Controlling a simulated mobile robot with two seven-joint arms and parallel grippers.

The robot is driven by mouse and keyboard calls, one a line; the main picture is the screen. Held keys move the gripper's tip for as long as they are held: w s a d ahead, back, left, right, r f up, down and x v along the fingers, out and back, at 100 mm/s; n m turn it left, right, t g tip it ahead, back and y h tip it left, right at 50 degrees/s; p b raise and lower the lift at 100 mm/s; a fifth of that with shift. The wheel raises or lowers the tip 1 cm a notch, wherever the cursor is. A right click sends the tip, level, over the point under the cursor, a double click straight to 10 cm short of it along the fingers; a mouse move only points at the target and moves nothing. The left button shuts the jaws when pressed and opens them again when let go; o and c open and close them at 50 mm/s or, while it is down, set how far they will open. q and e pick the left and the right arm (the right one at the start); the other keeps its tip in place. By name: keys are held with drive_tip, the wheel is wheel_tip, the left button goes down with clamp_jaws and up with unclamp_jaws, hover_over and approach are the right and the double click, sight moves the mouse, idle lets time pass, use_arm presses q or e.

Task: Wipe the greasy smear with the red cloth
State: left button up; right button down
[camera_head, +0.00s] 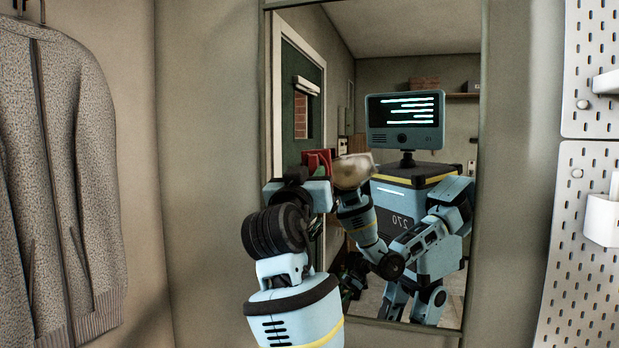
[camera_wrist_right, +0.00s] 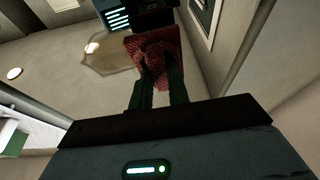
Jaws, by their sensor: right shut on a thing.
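The greasy smear (camera_head: 352,171) is a brownish, shiny patch on the tall wall mirror (camera_head: 420,60). It also shows in the right wrist view (camera_wrist_right: 108,56), left of the cloth. My right gripper (camera_wrist_right: 161,88) is shut on the red cloth (camera_wrist_right: 153,48), which bunches out beyond the fingertips. In the head view the red cloth (camera_head: 317,160) is at the left edge of the smear, and my gripper hides part of it. I cannot tell whether the cloth touches the glass. My left gripper is not directly in view.
The mirror reflects me and the room behind. A grey jacket (camera_head: 60,190) hangs on the left. A white pegboard (camera_head: 590,240) with a small holder (camera_head: 603,218) is on the right. The wall between jacket and mirror is bare.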

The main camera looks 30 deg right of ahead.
sight(329, 169)
use_arm(q)
drive_tip(key=shift+s+f, duration=0.1)
use_arm(e)
drive_tip(key=shift+w+d, duration=0.6)
drive_tip(key=shift+d, duration=0.1)
idle(0.8)
